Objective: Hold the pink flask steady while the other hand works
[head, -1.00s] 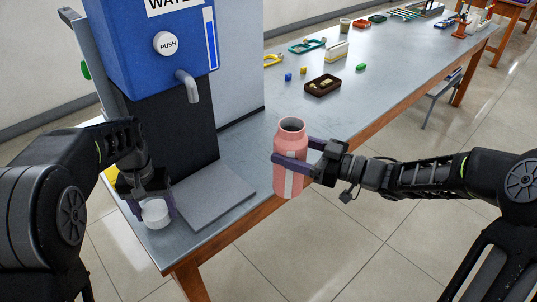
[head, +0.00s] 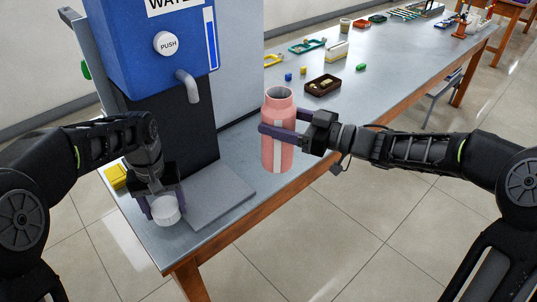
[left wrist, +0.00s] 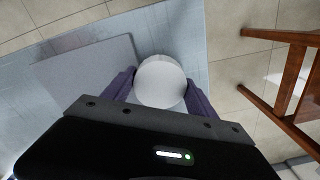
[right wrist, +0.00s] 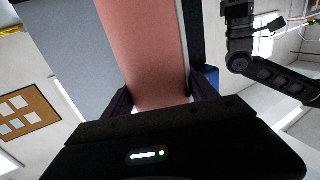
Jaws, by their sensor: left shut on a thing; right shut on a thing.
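The pink flask (head: 279,152) has a pale stripe and an open, uncapped mouth. It is upright, in front of the table's front edge at the picture's middle. My right gripper (head: 262,133) is shut around its body; the flask also fills the middle of the right wrist view (right wrist: 146,50). My left gripper (head: 166,213) is shut on a white round cap (head: 165,211), low over the table's near left corner, beside the grey plate. The cap shows between the fingers in the left wrist view (left wrist: 160,82). I cannot tell whether the cap touches the table.
A blue water dispenser (head: 140,50) with a push button and a grey spout (head: 187,86) stands behind a flat grey plate (head: 215,198). A yellow object (head: 116,176) lies left of my left gripper. A brown tray (head: 323,85) and small items lie farther back on the table.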

